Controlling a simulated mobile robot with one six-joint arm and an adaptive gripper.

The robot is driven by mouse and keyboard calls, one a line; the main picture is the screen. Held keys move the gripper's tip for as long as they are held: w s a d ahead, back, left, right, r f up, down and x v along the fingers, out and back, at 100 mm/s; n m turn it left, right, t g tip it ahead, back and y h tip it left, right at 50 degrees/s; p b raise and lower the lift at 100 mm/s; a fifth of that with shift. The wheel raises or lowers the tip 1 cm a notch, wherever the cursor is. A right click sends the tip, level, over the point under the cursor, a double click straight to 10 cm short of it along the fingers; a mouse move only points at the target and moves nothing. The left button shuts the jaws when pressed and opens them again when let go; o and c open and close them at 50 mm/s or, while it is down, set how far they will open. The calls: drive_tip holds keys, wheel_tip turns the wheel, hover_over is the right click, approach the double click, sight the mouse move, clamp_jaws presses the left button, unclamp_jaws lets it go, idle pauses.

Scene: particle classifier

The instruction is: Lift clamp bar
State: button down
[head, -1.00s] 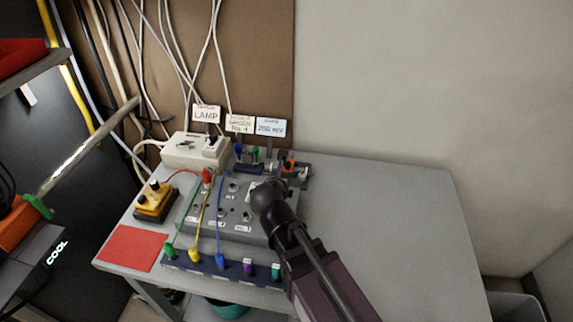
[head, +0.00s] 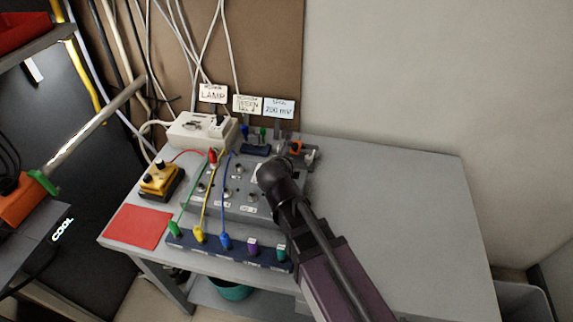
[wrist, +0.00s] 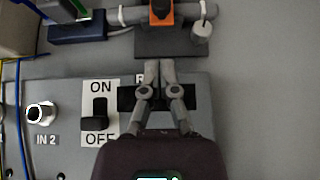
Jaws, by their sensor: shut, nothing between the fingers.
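A grey clamp bar (wrist: 185,14) with an orange block (wrist: 160,12) and a pale round knob (wrist: 201,30) lies across the top of the wrist view, at a dark base plate (wrist: 165,43). In the head view its orange block (head: 296,148) shows at the back of the grey control box. My gripper (wrist: 159,66) is shut and empty. In the wrist view its fingertips are just below the clamp bar, over the dark plate's near edge. I cannot tell their height or whether they touch it. In the head view my wrist hides the fingers.
An ON/OFF switch (wrist: 99,115) and the IN 2 socket (wrist: 41,113) are left of my gripper. The grey control box (head: 190,207) carries coloured cables. A white lamp box (head: 190,128) stands at back left. The table's right side (head: 400,210) is clear.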

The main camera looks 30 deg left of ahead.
sight(294, 147)
drive_tip(key=b+x, duration=0.3)
drive_tip(key=x, duration=0.4)
drive_tip(key=shift+f, duration=0.1)
drive_tip(key=shift+w+a+r+p, duration=0.2)
drive_tip(key=shift+w+r+p, duration=0.35)
drive_tip(key=shift+r, duration=0.25)
drive_tip(key=shift+w+a+r+p, duration=0.15)
drive_tip(key=shift+w+r+p, duration=0.45)
drive_tip(key=shift+r, duration=0.15)
drive_tip(key=shift+w+r, duration=0.15)
drive_tip(key=shift+w, duration=0.2)
idle(0.3)
